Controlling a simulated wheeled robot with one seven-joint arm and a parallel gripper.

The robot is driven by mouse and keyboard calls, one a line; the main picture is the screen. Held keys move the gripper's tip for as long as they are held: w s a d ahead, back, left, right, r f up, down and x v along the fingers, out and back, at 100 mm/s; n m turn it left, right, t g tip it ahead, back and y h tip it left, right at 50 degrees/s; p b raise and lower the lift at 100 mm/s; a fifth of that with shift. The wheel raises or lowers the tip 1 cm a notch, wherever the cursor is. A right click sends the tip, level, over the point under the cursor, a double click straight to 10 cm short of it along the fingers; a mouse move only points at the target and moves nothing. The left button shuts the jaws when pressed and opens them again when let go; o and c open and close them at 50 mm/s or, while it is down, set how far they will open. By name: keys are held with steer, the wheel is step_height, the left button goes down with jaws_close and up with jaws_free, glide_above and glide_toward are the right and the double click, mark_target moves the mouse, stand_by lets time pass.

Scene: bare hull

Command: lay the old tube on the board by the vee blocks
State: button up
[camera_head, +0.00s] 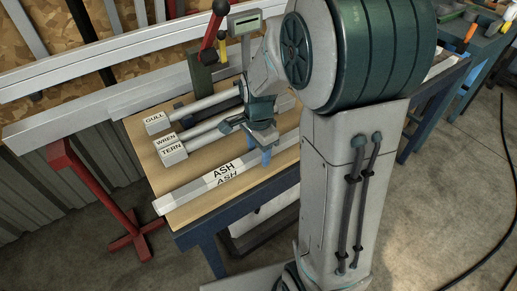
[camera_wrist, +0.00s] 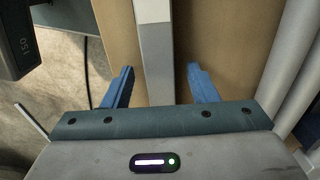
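A pale square bar marked ASH (camera_head: 205,189) lies along the near edge of the wooden board (camera_head: 150,190). Three grey tubes lie behind it, with end labels GULL (camera_head: 190,110), WREN (camera_head: 205,131) and TERN (camera_head: 205,144). I cannot tell which one is the old tube, and no vee blocks show clearly. My gripper (camera_head: 264,155) points down at the right part of the ASH bar. In the wrist view my gripper (camera_wrist: 164,86) has its blue fingers wide apart, one on each side of the bar (camera_wrist: 155,60), with gaps between.
A long grey beam (camera_head: 65,125) runs behind the board, with a red stand (camera_head: 95,180) at left. A green upright plate (camera_head: 201,75) and a red-handled tool (camera_head: 214,25) stand behind the tubes. In the wrist view a dark box (camera_wrist: 18,40) is at upper left.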

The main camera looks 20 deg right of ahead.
mark_target(259, 152)
step_height(259, 152, up, 14)
steer(key=shift+p, duration=0.45)
steer(key=shift+f, duration=0.1)
stand_by(0.4)
steer(key=s+f+n+t+p, duration=0.1)
steer(key=s+n+t, duration=0.1)
steer(key=s+n, duration=1.1)
steer(key=shift+s+f+n+t, duration=0.25)
steer(key=shift+s+n+t, duration=0.15)
steer(key=shift+n, duration=0.2)
